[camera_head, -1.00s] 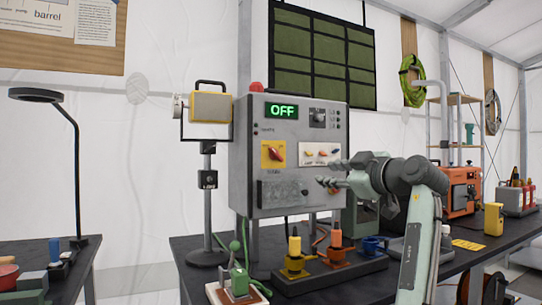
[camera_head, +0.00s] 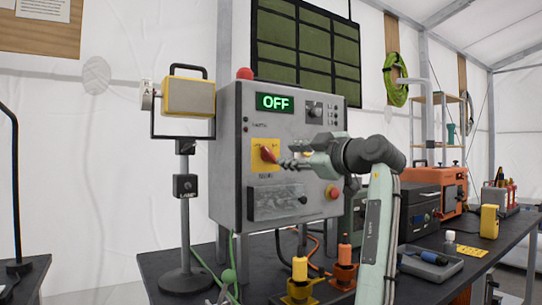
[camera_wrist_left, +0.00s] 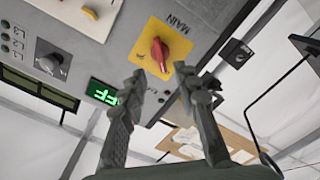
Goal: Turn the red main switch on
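The red main switch (camera_head: 269,154) is a rotary knob on a yellow plate on the front of a grey control box (camera_head: 228,190). The box's green display (camera_head: 274,102) reads OFF. My left gripper (camera_head: 284,163) is in front of the panel, its fingertips close to the right of the knob. In the left wrist view the two fingers (camera_wrist_left: 162,75) are apart with nothing between them, and the red switch (camera_wrist_left: 160,54) lies just beyond the gap between the tips. I cannot tell whether they touch it. My right gripper is not in view.
A red push button (camera_head: 333,192) sits on the box's lower right. A yellow work lamp (camera_head: 188,97) on a stand is to the left. Connectors (camera_head: 300,270) with yellow and orange tops stand on the dark table (camera_head: 433,285) below the box.

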